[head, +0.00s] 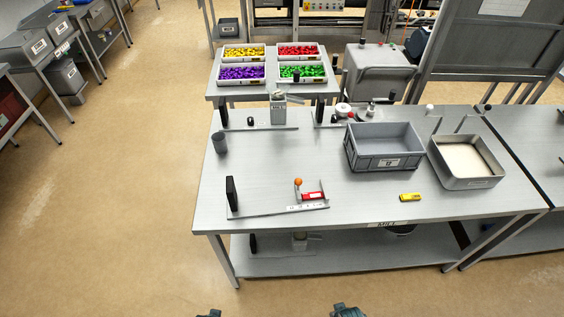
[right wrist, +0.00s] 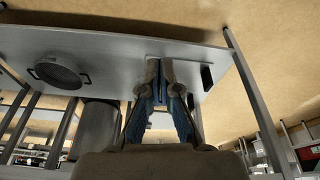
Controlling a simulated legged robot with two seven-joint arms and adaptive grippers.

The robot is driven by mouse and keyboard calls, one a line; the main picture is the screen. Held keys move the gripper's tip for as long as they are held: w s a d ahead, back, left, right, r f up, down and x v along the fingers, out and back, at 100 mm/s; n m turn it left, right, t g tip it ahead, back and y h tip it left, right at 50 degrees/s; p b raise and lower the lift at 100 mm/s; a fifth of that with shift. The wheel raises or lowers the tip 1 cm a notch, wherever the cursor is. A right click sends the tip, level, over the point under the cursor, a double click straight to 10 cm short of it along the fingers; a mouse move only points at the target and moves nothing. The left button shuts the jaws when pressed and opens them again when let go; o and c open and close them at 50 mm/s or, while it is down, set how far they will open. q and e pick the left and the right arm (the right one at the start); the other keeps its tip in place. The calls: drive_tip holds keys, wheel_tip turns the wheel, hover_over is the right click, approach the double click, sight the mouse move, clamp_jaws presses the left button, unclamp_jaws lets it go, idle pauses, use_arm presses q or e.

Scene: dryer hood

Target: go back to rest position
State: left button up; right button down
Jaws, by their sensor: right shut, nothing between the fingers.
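My right gripper (right wrist: 160,85) shows in the right wrist view with its fingers together and nothing between them. In that view it appears in front of a grey surface, and I cannot tell its distance from it. In the head view, only small dark parts of my two arms' ends show at the bottom edge, in front of the table over the floor. The left one is a sliver, and its fingers cannot be made out. Both parts are apart from the grey worktable (head: 270,185).
On the table are a grey crate (head: 385,163), a metal tray (head: 484,182), a yellow object (head: 410,197), a grey cup (head: 220,143) and a fixture with a red part (head: 313,196). A pot (right wrist: 59,72) shows in the right wrist view. Floor left of the table is clear.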

use_arm(q)
drive_tip(key=s+a+f+g+b, duration=0.1)
drive_tip(key=s+f, duration=0.4)
drive_tip(key=f, duration=0.6)
drive_tip(key=s+f+b, duration=0.1)
drive_tip(key=s+f, duration=0.3)
drive_tip(key=f, duration=0.6)
use_arm(e)
drive_tip(key=s+d+f+g, duration=0.1)
drive_tip(key=s+f, duration=0.4)
drive_tip(key=f, duration=0.6)
drive_tip(key=s+f, duration=0.4)
drive_tip(key=f, duration=0.6)
use_arm(q)
drive_tip(key=s+a+f, duration=0.2)
drive_tip(key=s+f, duration=0.6)
drive_tip(key=s, duration=0.3)
drive_tip(key=shift+s+a+g+b, duration=0.2)
drive_tip(key=shift+s+g+b, duration=0.2)
use_arm(e)
drive_tip(key=s+d+f, duration=0.2)
drive_tip(key=s+f, duration=0.6)
drive_tip(key=s, duration=0.4)
drive_tip(key=shift+d+g, duration=0.3)
drive_tip(key=shift+g, duration=0.1)
